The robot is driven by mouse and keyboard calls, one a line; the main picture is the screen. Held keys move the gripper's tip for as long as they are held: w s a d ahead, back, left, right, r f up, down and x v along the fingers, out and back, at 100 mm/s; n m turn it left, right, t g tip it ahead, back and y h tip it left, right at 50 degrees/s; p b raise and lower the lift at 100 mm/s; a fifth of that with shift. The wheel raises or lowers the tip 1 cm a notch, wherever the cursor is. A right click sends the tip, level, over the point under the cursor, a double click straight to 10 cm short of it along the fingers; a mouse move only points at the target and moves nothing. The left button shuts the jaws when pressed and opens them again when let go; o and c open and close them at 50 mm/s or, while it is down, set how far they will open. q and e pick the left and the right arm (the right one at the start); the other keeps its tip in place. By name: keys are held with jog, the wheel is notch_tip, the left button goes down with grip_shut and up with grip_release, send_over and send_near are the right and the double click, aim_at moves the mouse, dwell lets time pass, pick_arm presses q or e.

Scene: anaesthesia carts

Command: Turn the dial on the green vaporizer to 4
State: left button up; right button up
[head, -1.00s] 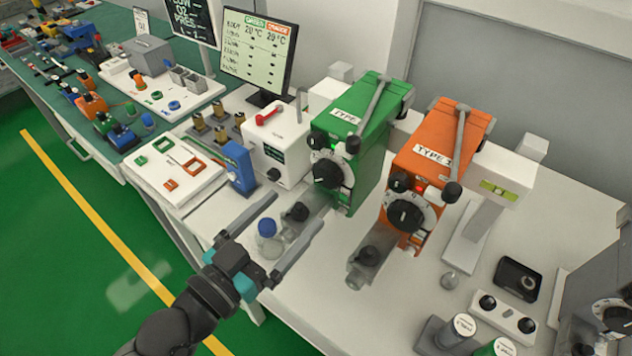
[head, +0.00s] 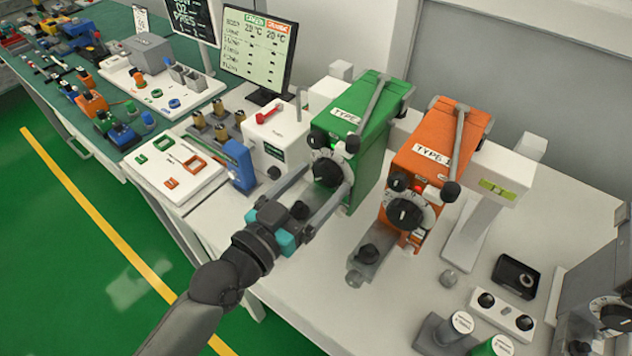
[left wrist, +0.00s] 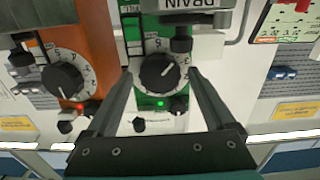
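The green vaporizer (head: 365,135) stands on the bench, with a black dial (head: 327,172) on a white numbered ring on its front. In the left wrist view the dial (left wrist: 159,72) lies between and beyond my fingertips; its exact setting is hard to read. My left gripper (head: 326,181) is open, its two fingers reaching toward the dial from the front. It also shows in the left wrist view (left wrist: 162,74) with its fingers wide apart. I cannot tell whether the fingertips touch the dial. A green light glows beside the dial. My right gripper is not in view.
An orange vaporizer (head: 430,155) with its own dial stands close to the right of the green one. A white box with a red handle (head: 277,140) and a monitor (head: 258,50) stand to the left.

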pick_arm(q)
jog(key=c, duration=1.2)
jog(key=shift+o, duration=0.2)
jog(key=shift+n+p, duration=0.3)
jog(key=shift+n, duration=0.5)
jog(key=o, duration=1.4)
jog(key=shift+b+v, duration=0.5)
jog(key=shift+v, duration=7.1)
jog(key=shift+r, duration=0.1)
